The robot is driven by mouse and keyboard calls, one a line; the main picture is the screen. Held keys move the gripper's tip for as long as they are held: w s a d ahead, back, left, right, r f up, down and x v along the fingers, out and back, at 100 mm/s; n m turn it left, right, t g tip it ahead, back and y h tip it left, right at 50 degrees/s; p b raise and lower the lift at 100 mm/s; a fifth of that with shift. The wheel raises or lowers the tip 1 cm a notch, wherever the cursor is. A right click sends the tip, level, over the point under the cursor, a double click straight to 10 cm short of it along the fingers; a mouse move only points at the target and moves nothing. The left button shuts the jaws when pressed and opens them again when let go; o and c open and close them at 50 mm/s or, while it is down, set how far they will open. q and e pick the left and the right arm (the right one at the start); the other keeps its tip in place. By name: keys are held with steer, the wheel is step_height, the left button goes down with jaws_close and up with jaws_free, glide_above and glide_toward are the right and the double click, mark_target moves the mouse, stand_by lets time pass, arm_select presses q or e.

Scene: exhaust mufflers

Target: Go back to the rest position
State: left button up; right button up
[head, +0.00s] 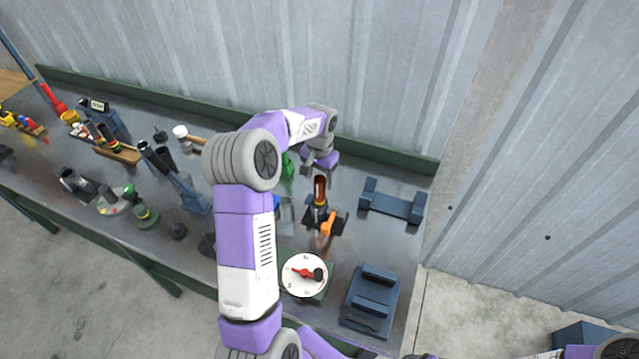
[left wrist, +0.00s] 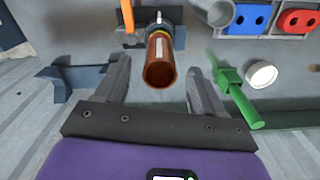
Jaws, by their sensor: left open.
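My left gripper (head: 312,170) is over the back part of the bench in the head view, at the end of my raised purple and white arm. In the left wrist view, its two grey fingers (left wrist: 158,78) are apart, with nothing held between them. A brown copper-coloured tube (left wrist: 160,62) shows between and beyond the fingers; I cannot tell how far away it is. In the head view the tube (head: 320,188) stands upright in a dark holder, just in front of the gripper. My right gripper is not in view; only part of that arm shows at the bottom right.
The metal bench (head: 395,240) has a green back rail close behind the gripper and a corrugated wall beyond. A blue cradle (head: 392,205), a round white dial (head: 303,275) and a blue block fixture (head: 370,300) stand nearby. Several tools and fixtures crowd the left side.

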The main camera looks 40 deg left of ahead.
arm_select(q)
steer(key=shift+r, duration=1.6)
